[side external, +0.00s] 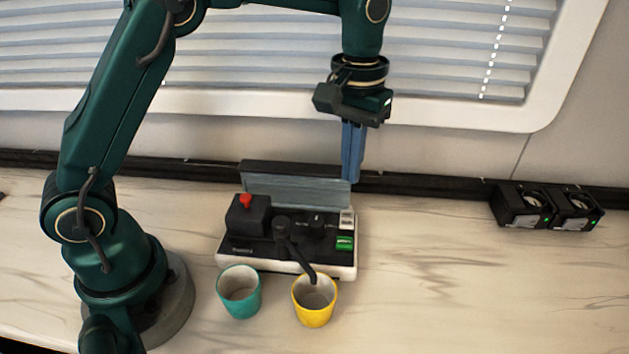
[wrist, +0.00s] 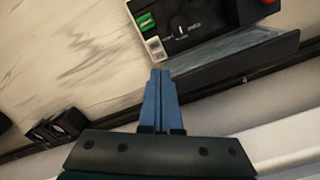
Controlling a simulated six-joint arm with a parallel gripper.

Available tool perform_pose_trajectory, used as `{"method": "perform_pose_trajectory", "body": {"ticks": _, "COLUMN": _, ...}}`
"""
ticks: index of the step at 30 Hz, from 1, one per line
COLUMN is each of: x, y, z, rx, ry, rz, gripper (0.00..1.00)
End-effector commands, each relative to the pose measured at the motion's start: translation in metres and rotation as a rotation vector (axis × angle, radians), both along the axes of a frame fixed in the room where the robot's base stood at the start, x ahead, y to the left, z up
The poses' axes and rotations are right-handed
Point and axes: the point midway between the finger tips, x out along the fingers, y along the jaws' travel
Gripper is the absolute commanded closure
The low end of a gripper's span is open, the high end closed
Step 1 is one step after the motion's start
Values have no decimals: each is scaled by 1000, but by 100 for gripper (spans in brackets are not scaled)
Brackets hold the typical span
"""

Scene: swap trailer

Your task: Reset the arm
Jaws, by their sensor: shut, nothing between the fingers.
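My gripper (side external: 352,178) has blue fingers that point straight down and are shut with nothing between them. In the side view it hangs above the back right corner of a black and white machine (side external: 228,258), apart from the bench. In the wrist view the shut fingertips (wrist: 160,72) show beside the machine's grey back panel (wrist: 225,58). The machine has a red knob (side external: 246,201), a green switch (side external: 344,242) and a black spout arm (side external: 297,256) that reaches over a yellow cup.
A teal cup (side external: 240,292) and the yellow cup (side external: 315,303) stand in front of the machine. Two black boxes with round openings (side external: 546,207) sit at the right back. A window with blinds (side external: 450,60) is behind. The bench's right side (side external: 480,290) is clear.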

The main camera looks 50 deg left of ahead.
Motion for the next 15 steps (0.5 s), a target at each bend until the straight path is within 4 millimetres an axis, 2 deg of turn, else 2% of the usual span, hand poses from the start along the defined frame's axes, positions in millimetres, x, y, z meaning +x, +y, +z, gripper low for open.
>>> {"method": "perform_pose_trajectory", "body": {"ticks": 8, "x": 1, "y": 1, "z": 2, "rx": -1, "ry": -8, "rz": 3, "gripper": 100}}
{"method": "perform_pose_trajectory", "body": {"ticks": 12, "x": 1, "y": 4, "z": 25, "rx": -8, "ry": -70, "rz": 12, "gripper": 100}}
{"method": "perform_pose_trajectory", "body": {"ticks": 15, "x": -11, "y": 9, "z": 50, "rx": -13, "ry": -124, "rz": 24, "gripper": 100}}
